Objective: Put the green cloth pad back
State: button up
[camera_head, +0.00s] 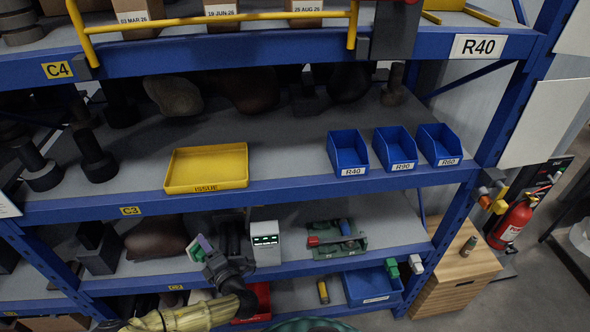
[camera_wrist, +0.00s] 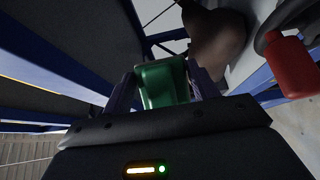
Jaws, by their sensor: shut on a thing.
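My gripper (camera_wrist: 162,88) is shut on the green cloth pad (camera_wrist: 162,80), which sits between the two purple fingers in the wrist view. In the head view my gripper (camera_head: 206,252) is in front of the lower shelf, left of a white box with a small display. Only a sliver of green shows at its fingers there, and most of the pad is hidden. A green tray (camera_head: 337,247) with a red and a blue item lies on the same shelf to the right.
The white box (camera_head: 265,246) stands close to the right of my gripper. A yellow tray (camera_head: 206,168) labelled ISSUE and several blue bins (camera_head: 348,153) are on the shelf above. A blue bin (camera_head: 372,285) is on the bottom shelf. A red extinguisher (camera_head: 510,222) hangs at the right.

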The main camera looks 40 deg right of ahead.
jog(key=shift+w+d+r+h, duration=0.1)
jog(key=shift+w+d+h, duration=0.2)
jog(key=s+d+r+n+g+h+p, duration=0.1)
jog(key=s+d+r+n+g+p, duration=0.2)
jog(key=s+d+r+n+g, duration=0.3)
jog(key=s+d+r+n+g+p, duration=0.4)
jog(key=s+d+r+g, duration=0.4)
jog(key=s+d+r, duration=0.5)
notch_tip(320, 180, up, 7)
jog(key=shift+s+d+r+n+h, duration=0.2)
jog(key=shift+s+d+n+h, duration=0.2)
jog(key=shift+s+n, duration=0.6)
jog(key=w+d+p, duration=0.1)
jog(key=w+d, duration=0.2)
jog(key=w, duration=0.1)
jog(key=w+d+p, duration=0.1)
jog(key=w+d, duration=0.2)
jog(key=w, duration=0.2)
jog(key=w+d+p, duration=0.1)
jog(key=w+d, duration=0.1)
jog(key=w, duration=0.3)
jog(key=shift+w+d, duration=0.25)
jog(key=shift+d, duration=0.15)
